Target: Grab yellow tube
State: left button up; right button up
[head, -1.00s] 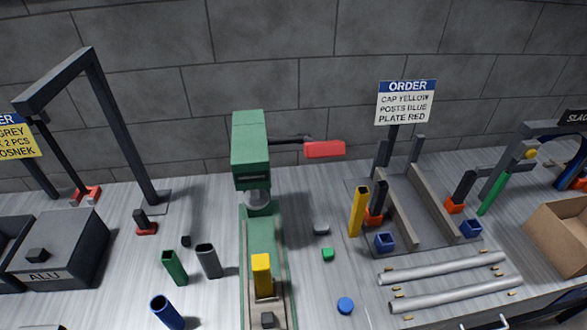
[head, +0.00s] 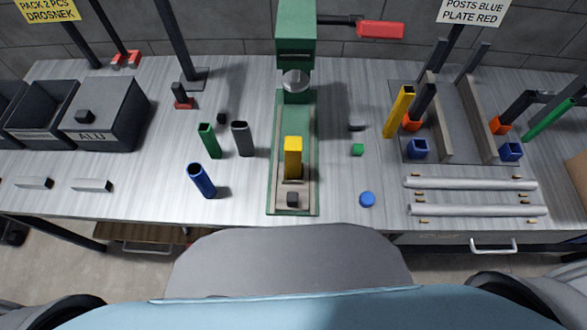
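A tall yellow tube (head: 399,112) stands slightly tilted on the right side of the table, beside an orange-based dark post (head: 421,107); I cannot tell if they touch. A shorter yellow piece (head: 293,158) stands upright on the bed of the green press (head: 296,50), in front of its ram. Neither of my grippers is in view, and nothing is seen touching either yellow piece.
Green (head: 209,140), grey (head: 242,138) and blue (head: 201,181) tubes stand left of the press. A blue disc (head: 367,199) and green cap (head: 358,149) lie right of it. Two silver rods (head: 470,184) lie near the right front. Dark bins (head: 105,112) stand left.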

aim_at(292, 163)
jog(key=u, duration=1.15)
jog(key=k, duration=1.05)
jog(key=z, duration=1.95)
